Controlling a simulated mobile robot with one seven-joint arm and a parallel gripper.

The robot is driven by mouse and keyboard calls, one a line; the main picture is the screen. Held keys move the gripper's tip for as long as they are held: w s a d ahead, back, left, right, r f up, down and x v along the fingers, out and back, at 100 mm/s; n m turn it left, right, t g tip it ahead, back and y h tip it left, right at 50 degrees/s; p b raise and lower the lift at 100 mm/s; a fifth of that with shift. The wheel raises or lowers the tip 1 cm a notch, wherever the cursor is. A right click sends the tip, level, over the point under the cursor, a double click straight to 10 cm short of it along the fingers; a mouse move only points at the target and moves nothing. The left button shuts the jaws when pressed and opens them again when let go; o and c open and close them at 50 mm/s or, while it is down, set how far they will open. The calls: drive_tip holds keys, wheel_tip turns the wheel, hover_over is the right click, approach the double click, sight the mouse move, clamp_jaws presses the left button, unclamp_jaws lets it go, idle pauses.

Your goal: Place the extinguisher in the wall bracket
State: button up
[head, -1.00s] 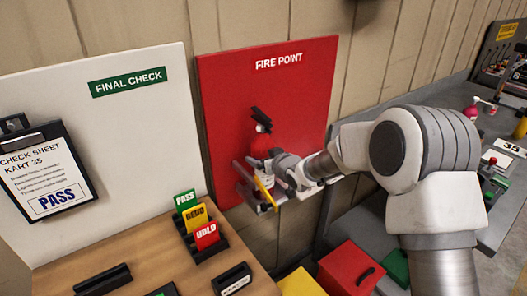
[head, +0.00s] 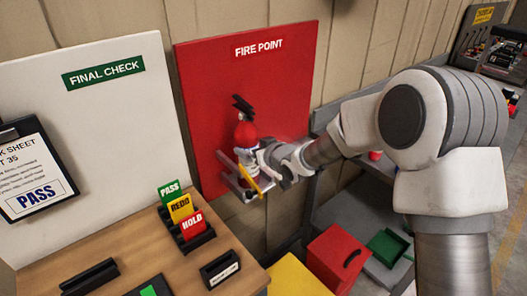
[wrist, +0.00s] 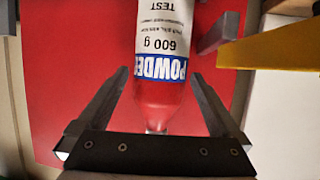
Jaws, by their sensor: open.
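The red extinguisher (head: 246,134) with a black handle stands upright at the red fire point board, at the grey wall bracket (head: 226,187). Its lower part is partly hidden, so I cannot tell how fully it is seated. In the wrist view the extinguisher (wrist: 165,92) shows a white label with upside-down text and lies between my fingers. My gripper (wrist: 160,76) is open, with gaps visible between the fingers and the bottle. In the head view my gripper (head: 264,160) is just right of the extinguisher. A yellow bar (head: 249,179) crosses in front of the bracket.
A wooden table (head: 125,250) with PASS, REDO and HOLD cards (head: 182,210) stands at lower left. A red box (head: 335,258) and a yellow box (head: 296,277) are below my arm. A white FINAL CHECK board (head: 100,130) is to the left.

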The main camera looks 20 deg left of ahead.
drive_tip(key=v, duration=0.7)
drive_tip(key=shift+s+d+r, duration=0.1)
drive_tip(key=shift+s, duration=0.05)
drive_tip(key=s+d+r+m+t+h, duration=0.1)
drive_tip(key=s+d+r+m+h, duration=0.25)
drive_tip(key=d, duration=0.95)
drive_tip(key=d+r+m+t+h, duration=0.15)
drive_tip(key=d+r+h, duration=0.4)
drive_tip(key=d, duration=0.65)
drive_tip(key=s+d+m+g+h, duration=0.1)
drive_tip(key=s+d+m+g, duration=0.1)
drive_tip(key=s+d, duration=0.4)
drive_tip(key=s+d+m+g+h, duration=0.1)
drive_tip(key=s+d+m+g, duration=0.2)
drive_tip(key=s+d, duration=0.4)
drive_tip(key=s, duration=0.8)
drive_tip(key=shift+s+d+r+m, duration=0.3)
drive_tip(key=shift+s+r+m, duration=0.05)
drive_tip(key=shift+r+m, duration=0.05)
drive_tip(key=shift+a, duration=0.15)
